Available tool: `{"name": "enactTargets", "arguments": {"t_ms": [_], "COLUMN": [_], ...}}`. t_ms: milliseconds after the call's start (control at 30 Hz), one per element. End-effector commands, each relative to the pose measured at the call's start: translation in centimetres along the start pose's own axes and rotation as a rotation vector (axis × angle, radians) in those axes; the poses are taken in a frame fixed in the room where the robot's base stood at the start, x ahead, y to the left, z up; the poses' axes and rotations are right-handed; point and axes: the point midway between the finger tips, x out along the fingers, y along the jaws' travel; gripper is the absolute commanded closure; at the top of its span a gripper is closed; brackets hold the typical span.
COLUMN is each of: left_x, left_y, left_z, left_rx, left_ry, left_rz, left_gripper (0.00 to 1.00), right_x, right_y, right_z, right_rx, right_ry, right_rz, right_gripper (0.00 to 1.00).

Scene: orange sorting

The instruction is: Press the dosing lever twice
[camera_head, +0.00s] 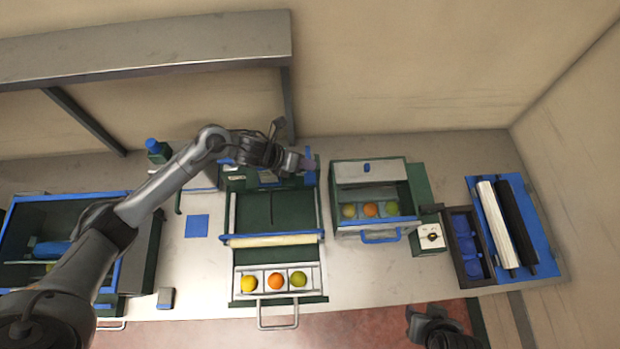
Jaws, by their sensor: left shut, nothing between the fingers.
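My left arm reaches in from the left, over the back of the green station (272,208) in the middle. My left gripper (301,162) is shut and empty at the station's back right corner. A small upright blue piece (309,153), which looks like the dosing lever, stands right at its fingertips. The gripper partly hides it, and I cannot tell whether they touch or whether the lever is pressed down. My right gripper (432,326) shows only in part at the bottom edge, in front of the table; its fingers are not clear.
A pull-out tray (237,284) at the station's front holds yellow, orange and green fruits. To the right stands an open-front green box (370,170) with more fruits and a switch box (431,238). A blue-rimmed bin (85,198) is at left.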

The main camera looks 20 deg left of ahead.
Motion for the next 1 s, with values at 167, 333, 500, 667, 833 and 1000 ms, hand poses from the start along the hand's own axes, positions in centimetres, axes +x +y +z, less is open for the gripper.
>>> {"name": "enactTargets", "arguments": {"t_ms": [167,333,500,667,833,1000], "left_x": [1.9,3.0,3.4,3.3,3.3,3.3], "left_y": [1.4,2.2,2.4,2.4,2.4,2.4], "left_z": [-1.4,-2.2,-2.4,-2.4,-2.4,-2.4], "left_rx": [-0.002,0.001,0.0,0.0,0.0,0.0], "left_ry": [0.001,0.0,-0.001,-0.001,-0.001,0.0], "left_rz": [0.0,0.0,0.0,0.0,0.0,0.0], "left_gripper": [1.0,1.0,1.0,1.0,1.0,1.0], "right_x": [1.6,3.3,3.7,3.7,3.7,3.7], "right_y": [-0.2,-0.3,-0.4,-0.4,-0.4,-0.3], "right_z": [0.5,1.0,1.1,1.1,1.1,1.1], "right_rx": [0.004,0.007,0.01,0.01,0.009,0.007], "right_ry": [0.001,0.002,0.002,0.002,0.002,0.002], "right_rz": [-0.003,-0.006,-0.008,-0.008,-0.008,-0.006], "right_gripper": [0.57,0.57,0.57,0.57,0.57,0.57]}}
